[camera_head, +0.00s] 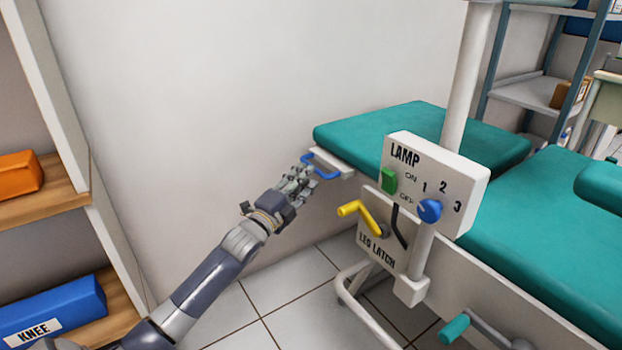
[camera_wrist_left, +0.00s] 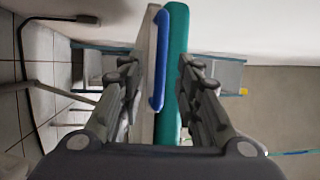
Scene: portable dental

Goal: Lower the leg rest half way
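The leg rest (camera_head: 400,128) is a teal pad at the end of the teal chair, and it looks about level in the head view. A blue handle (camera_head: 328,172) sticks out from its white end plate. My left gripper (camera_head: 303,176) is at this handle. In the left wrist view the gripper (camera_wrist_left: 157,66) is open, with its fingers on either side of the blue handle (camera_wrist_left: 160,60) and the teal pad edge (camera_wrist_left: 177,75). I cannot tell whether a finger touches the handle. A yellow lever (camera_head: 362,213) sits on the panel marked LEG LATCH (camera_head: 376,245). My right gripper is not in view.
The white LAMP box (camera_head: 456,178), with a green switch (camera_head: 389,181) and blue knob (camera_head: 429,210), stands on a post right of my left gripper. A shelf (camera_head: 60,206) with orange and blue boxes is at left. Tiled floor (camera_head: 290,290) below the handle is clear.

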